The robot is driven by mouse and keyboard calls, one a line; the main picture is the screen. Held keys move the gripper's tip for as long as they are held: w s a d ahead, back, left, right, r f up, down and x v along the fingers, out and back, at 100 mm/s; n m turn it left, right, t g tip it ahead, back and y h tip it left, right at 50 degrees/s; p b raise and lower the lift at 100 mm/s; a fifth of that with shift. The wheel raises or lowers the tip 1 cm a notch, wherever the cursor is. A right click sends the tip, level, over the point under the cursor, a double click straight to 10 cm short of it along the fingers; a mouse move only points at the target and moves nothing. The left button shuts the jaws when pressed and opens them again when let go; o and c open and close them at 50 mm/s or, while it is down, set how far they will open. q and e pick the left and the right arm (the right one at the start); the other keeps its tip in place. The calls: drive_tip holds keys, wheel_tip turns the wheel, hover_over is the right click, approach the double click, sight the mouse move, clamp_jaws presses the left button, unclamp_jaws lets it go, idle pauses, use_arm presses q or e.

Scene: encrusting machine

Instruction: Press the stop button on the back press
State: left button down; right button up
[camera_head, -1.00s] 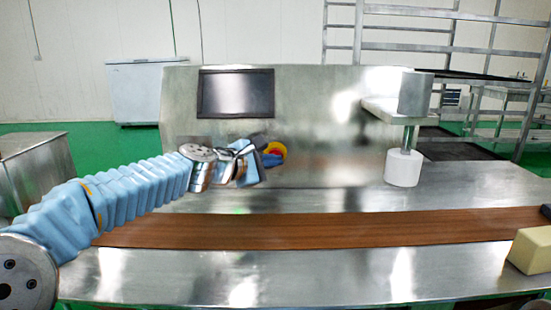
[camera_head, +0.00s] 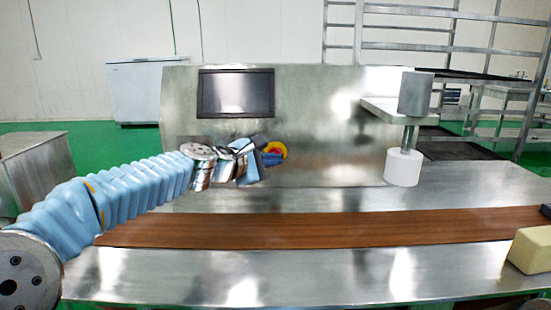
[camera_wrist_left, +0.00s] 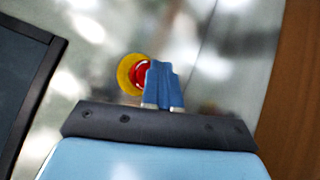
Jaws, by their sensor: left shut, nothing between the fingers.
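The stop button (camera_head: 278,148) is a red knob on a yellow ring on the upright steel panel of the back press (camera_head: 320,125), below and right of the dark screen. My left gripper (camera_head: 270,159) is in front of it, its fingers covering part of the button from the left. In the left wrist view the red and yellow stop button (camera_wrist_left: 138,74) shows just beyond the fingertips. The blue fingers of the left gripper (camera_wrist_left: 162,80) are shut together, with nothing between them, and overlap the button's right side. I cannot tell whether they touch it. My right gripper is not in view.
A dark screen (camera_head: 235,93) is on the panel above my left gripper. A brown belt (camera_head: 320,228) runs across the steel table. A white cylinder (camera_head: 403,168) hangs under a bracket at right. A pale yellow block (camera_head: 531,250) lies at the right edge.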

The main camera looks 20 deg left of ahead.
use_arm(q)
drive_tip(key=shift+s+d, duration=0.2)
drive_tip(key=shift+s, duration=0.45)
drive_tip(key=shift+s+d+b, duration=0.2)
drive_tip(key=shift+s+d, duration=0.05)
drive_tip(key=shift+s, duration=0.55)
drive_tip(key=shift+s+d+b, duration=0.2)
drive_tip(key=shift+s+b, duration=0.05)
drive_tip(key=shift+s, duration=0.6)
drive_tip(key=shift+s+d+b, duration=0.2)
drive_tip(key=shift+s+d, duration=0.05)
drive_tip(key=shift+s, duration=0.55)
